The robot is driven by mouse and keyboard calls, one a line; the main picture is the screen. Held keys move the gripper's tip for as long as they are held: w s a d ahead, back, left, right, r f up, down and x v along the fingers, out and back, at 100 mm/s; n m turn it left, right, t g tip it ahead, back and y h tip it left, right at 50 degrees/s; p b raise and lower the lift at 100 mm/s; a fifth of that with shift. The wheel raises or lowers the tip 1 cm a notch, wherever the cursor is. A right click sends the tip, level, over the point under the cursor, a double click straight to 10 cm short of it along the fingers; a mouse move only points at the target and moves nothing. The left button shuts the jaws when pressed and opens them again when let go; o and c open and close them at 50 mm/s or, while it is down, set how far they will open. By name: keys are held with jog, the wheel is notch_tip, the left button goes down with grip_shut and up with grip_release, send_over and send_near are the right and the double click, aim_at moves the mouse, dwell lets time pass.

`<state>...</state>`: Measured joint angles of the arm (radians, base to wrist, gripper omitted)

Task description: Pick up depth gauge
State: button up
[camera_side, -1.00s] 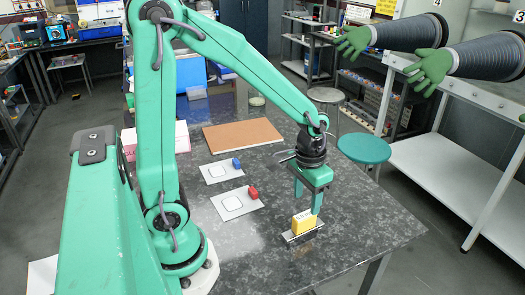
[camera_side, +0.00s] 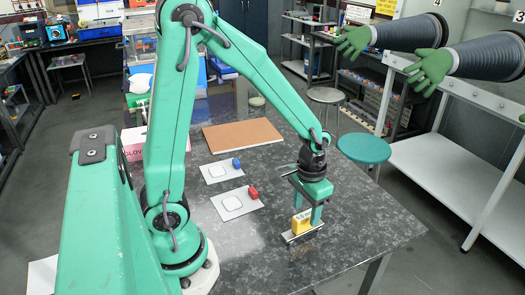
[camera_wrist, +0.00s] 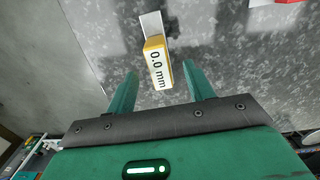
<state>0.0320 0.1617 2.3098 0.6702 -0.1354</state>
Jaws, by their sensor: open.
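The depth gauge (camera_side: 301,223) is a yellow block on a flat grey metal base, resting on the dark speckled table near its front right edge. In the wrist view the gauge (camera_wrist: 157,64) shows a white face reading "0.0 mm", with its pale metal base reaching away behind it. My gripper (camera_side: 307,216) is open, pointing down at the gauge. In the wrist view its two fingers (camera_wrist: 157,82) lie to either side of the yellow block's near end, with gaps visible. I cannot tell how far the fingertips are above the table.
Two white cards with outlined squares lie left of the gauge, one with a red block (camera_side: 253,191) and one with a blue block (camera_side: 236,163). A brown board (camera_side: 242,135) lies farther back. A teal stool (camera_side: 364,148) stands beyond the right table edge. The table's front (camera_side: 340,250) is clear.

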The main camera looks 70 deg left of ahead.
aim_at(306, 215)
jog(key=shift+f, duration=0.1)
jog(key=shift+f, duration=2.45)
grip_shut()
jog(key=shift+r, duration=0.15)
jog(key=shift+w+r, duration=0.1)
jog(key=shift+r, duration=0.6)
notch_tip(306, 215, up, 3)
jog(key=shift+f, duration=0.15)
jog(key=s+d+r, duration=0.6)
jog(key=d, duration=0.3)
jog(key=shift+s+d+r, duration=0.2)
jog(key=shift+d+r, duration=0.1)
jog(key=shift+d, duration=0.1)
